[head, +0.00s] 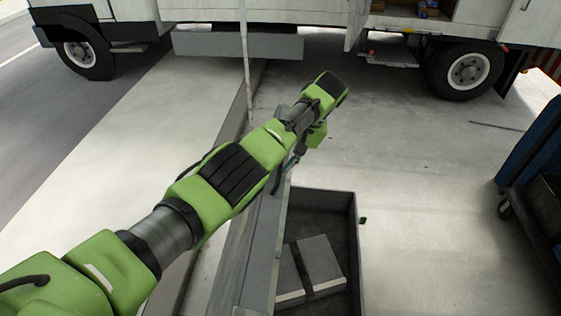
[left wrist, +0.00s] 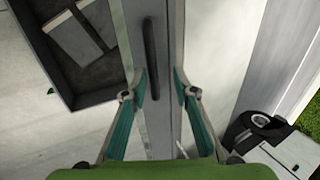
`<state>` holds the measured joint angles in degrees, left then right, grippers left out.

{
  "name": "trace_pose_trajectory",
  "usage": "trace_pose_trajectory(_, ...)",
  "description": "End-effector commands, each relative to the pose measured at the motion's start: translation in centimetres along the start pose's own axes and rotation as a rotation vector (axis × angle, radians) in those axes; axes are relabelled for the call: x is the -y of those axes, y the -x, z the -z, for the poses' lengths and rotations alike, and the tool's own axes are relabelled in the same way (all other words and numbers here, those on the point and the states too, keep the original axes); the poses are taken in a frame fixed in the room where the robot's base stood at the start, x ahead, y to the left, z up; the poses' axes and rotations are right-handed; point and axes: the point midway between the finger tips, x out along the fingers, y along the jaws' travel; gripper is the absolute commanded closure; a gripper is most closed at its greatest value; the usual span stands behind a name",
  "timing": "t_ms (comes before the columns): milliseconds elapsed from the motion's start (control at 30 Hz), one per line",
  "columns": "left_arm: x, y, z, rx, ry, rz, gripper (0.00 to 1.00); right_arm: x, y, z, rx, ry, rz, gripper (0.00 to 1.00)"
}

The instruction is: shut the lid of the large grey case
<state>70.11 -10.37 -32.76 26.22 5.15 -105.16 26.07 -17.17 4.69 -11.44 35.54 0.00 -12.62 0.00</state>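The large grey case (head: 357,225) stands open on the ground at the bottom centre of the head view. Its lid (head: 262,240) stands up along the case's left side. In the left wrist view the lid (left wrist: 170,40) is a narrow grey strip with a dark handle (left wrist: 152,60), and the case's dark interior (left wrist: 80,65) lies to its left. My left gripper (left wrist: 159,85) is open, its two teal fingers on either side of the lid's edge. I cannot tell whether they touch it. In the head view the arm mostly hides this gripper (head: 292,160). My right gripper is not in view.
A grey box with a dark strap (head: 318,258) lies inside the case. A white truck (head: 300,15) stands across the back. A blue cart (head: 530,135) is at the right edge. The concrete floor right of the case is clear.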

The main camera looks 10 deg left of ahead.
Motion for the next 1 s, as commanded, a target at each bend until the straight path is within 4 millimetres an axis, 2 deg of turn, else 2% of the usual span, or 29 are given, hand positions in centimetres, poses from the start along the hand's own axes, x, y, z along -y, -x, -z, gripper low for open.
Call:
trace_pose_trajectory(367,0.0,0.1,-0.1,0.003,0.000,0.001,0.74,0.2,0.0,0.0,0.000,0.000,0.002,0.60)
trace_pose_trajectory(467,0.0,1.2,0.0,0.001,0.000,0.000,0.74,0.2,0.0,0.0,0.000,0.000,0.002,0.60)
trace_pose_trajectory(700,-0.1,5.5,0.0,-0.001,-0.001,0.000,0.74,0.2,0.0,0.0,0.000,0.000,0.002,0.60)
trace_pose_trajectory(833,-0.1,6.7,0.0,0.001,-0.001,0.001,0.74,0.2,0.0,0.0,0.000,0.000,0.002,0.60)
trace_pose_trajectory(1000,-0.1,7.4,0.0,0.002,-0.001,0.001,0.74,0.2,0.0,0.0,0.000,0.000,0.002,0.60)
